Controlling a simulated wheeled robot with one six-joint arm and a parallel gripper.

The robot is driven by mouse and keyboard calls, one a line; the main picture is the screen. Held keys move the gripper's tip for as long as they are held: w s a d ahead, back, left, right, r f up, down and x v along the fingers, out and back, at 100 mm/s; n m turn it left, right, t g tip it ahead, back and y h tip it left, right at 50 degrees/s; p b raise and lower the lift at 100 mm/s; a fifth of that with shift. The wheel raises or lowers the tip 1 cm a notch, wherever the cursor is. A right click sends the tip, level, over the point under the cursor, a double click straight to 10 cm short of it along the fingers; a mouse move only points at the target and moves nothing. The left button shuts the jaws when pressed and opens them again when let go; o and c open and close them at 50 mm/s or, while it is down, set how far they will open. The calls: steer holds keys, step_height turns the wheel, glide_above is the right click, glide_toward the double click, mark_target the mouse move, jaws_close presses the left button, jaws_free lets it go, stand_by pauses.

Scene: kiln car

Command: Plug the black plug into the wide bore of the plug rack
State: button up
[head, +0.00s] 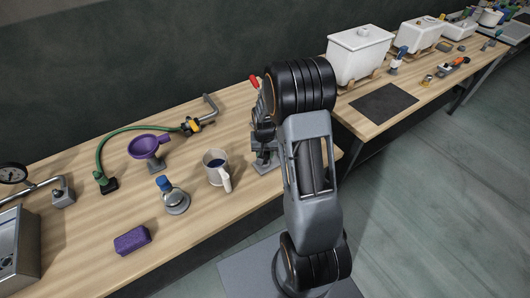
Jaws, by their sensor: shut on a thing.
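I cannot make out the black plug or the plug rack with its wide bore in the head view. My own arm stands right of the middle and hides part of the bench behind it. I cannot make out my gripper's fingers or anything between them. A grey and black upright shape (264,150) shows just left of my arm, with a red tip above it. It is partly covered, and I cannot tell what it is.
On the wooden bench (85,265) are a purple funnel (146,147), a green hose (118,131), a mug (216,166), a blue-topped flask (175,197), a purple block (132,240) and a gauge (12,173). White bins (358,55) and a dark mat (384,103) occupy the right bench.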

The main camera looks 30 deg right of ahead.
steer(key=shift+f+b, duration=1.1)
steer(key=shift+f, duration=0.3)
steer(key=shift+r, duration=0.1)
steer(key=o, duration=1.1)
steer(key=shift+o, duration=0.4)
steer(key=shift+o, duration=1.1)
steer(key=shift+r, duration=0.2)
steer(key=shift+r+p, duration=1.45)
steer(key=shift+r, duration=0.4)
steer(key=shift+r, duration=0.2)
